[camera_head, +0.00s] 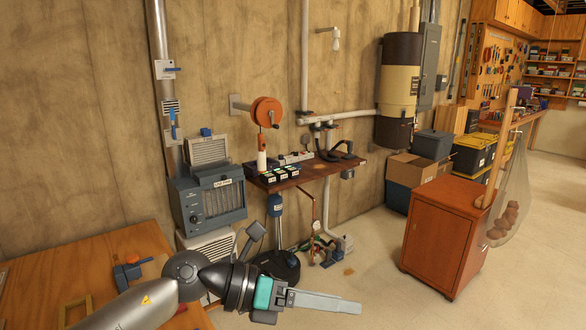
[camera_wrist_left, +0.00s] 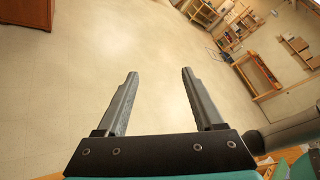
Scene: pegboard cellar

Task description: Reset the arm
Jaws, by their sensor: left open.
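My left gripper (camera_head: 322,302) reaches in from the lower left in the head view, stretched to the right over the floor. In the left wrist view its two fingers (camera_wrist_left: 160,80) stand apart with bare floor between and beyond them. It is open and holds nothing. My right gripper does not show in either view.
A wooden workbench (camera_head: 90,262) lies at the lower left. A wall shelf (camera_head: 310,172) carries small devices, with a grey heater (camera_head: 208,205) beside it. A wooden cabinet (camera_head: 440,235) stands at the right with a hanging net (camera_head: 510,205). The floor (camera_head: 390,300) in front is clear.

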